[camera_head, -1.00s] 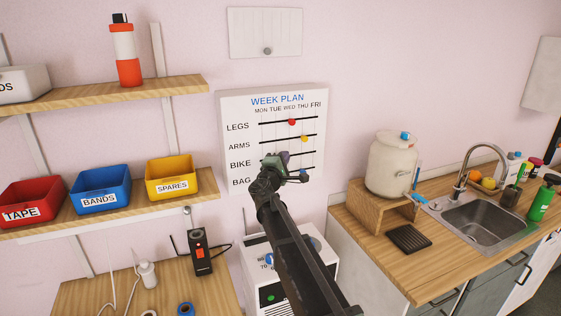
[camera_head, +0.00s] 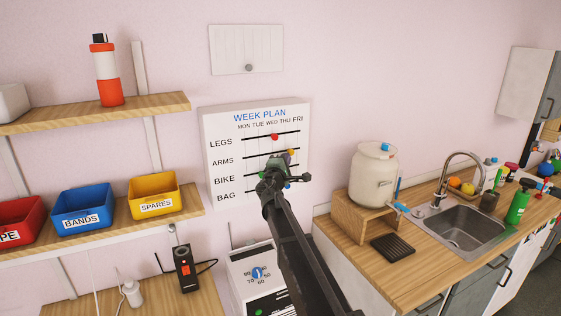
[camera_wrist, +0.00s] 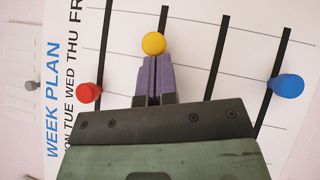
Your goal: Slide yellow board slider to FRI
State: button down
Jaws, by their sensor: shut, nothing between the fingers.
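The WEEK PLAN board (camera_head: 225,130) hangs on the wall with rows LEGS, ARMS, BIKE and BAG under day names MON to FRI. The yellow slider (camera_head: 291,152) is on the ARMS line, around THU to FRI; I cannot tell its exact day. In the wrist view the yellow slider (camera_wrist: 153,43) stands just past my fingertips, with a short stretch of line beyond it towards FRI. My gripper (camera_wrist: 152,75) is shut and empty, its purple fingers right beside the slider on the MON side. Contact looks likely but is not clear. In the head view my gripper (camera_head: 285,162) hides part of the board.
The red slider (camera_head: 275,137) is on the LEGS line above. The blue slider (camera_wrist: 288,86) is on the BAG line. Shelves with bins are at left, a water container (camera_head: 373,177) and sink (camera_head: 465,230) at right.

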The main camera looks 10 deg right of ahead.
aim_at(299, 148)
jog(key=d, duration=0.2)
jog(key=w+d, duration=0.1)
jog(key=d, duration=0.1)
jog(key=shift+w, duration=0.1)
jog(key=shift+a, duration=0.1)
jog(key=w+a+b+v, duration=0.1)
jog(key=a+b+v, duration=0.15)
jog(key=v, duration=1.05)
jog(key=s+d+f+m+g+b, duration=0.1)
jog(key=s+d+f+m+g, duration=0.35)
jog(key=s+f+g, duration=0.2)
jog(key=s+d+f+m+g+b, duration=0.1)
jog(key=s+d+f+m+g, duration=0.4)
jog(key=s, duration=0.3)
jog(key=s+a+f+m+g+y, duration=0.2)
jog(key=s+f, duration=0.4)
jog(key=s, duration=0.5)
jog(key=s+a+f+m+g+y+b, duration=0.1)
jog(key=s+f+m+g+y, duration=0.2)
jog(key=s, duration=0.9)
notch_tip(299, 148, down, 4)
jog(key=g+y, duration=0.2)
jog(key=y, duration=0.2)
jog(key=shift+a+r+m, duration=0.25)
jog(key=shift+a+m, duration=0.1)
jog(key=shift+a, duration=0.05)
